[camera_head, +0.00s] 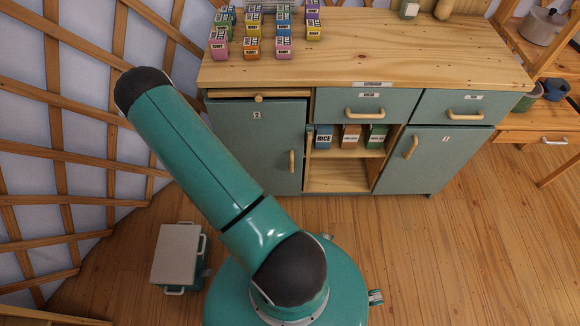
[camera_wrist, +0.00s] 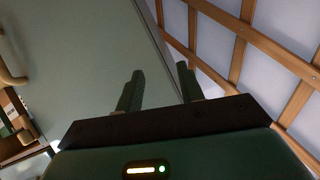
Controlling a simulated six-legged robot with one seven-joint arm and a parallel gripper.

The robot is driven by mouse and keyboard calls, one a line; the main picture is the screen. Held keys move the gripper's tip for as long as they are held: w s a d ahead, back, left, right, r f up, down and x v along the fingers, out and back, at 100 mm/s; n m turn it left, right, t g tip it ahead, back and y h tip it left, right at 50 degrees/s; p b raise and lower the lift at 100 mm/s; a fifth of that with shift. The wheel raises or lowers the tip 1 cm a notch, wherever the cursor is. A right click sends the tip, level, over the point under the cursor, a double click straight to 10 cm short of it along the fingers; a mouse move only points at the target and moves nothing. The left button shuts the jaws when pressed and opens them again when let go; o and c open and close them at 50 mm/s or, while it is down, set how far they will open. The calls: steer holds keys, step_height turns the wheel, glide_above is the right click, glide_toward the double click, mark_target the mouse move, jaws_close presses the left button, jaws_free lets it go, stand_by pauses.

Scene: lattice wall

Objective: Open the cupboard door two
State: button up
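Door two (camera_head: 250,145) is the grey-green left door of the cupboard, marked 2. It looks shut in the head view. Its upright wooden handle (camera_head: 291,162) sits near its right edge, beside the open shelves. In the wrist view a broad grey-green panel (camera_wrist: 85,50), apparently door two, fills the left side, with a wooden handle (camera_wrist: 10,65) at the far left edge. My gripper (camera_wrist: 160,88) is open and empty, its two fingers apart near the panel's side edge, away from the handle. Whether they touch the panel I cannot tell. The head view does not show my gripper.
A wooden knob (camera_head: 258,97) sticks out above door two. The lattice wall (camera_head: 85,130) is close on the left. A lidded box (camera_head: 177,255) stands on the floor.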

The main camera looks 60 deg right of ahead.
steer(key=s+d+f+g+h, duration=0.2)
steer(key=s+d+f+h, duration=0.15)
steer(key=s+f, duration=0.95)
steer(key=h, duration=0.3)
glide_toward(291, 164)
steer(key=shift+t, duration=0.3)
steer(key=x, duration=0.8)
steer(key=shift+s+d+r, duration=0.15)
steer(key=shift+d, duration=0.15)
jaws_close()
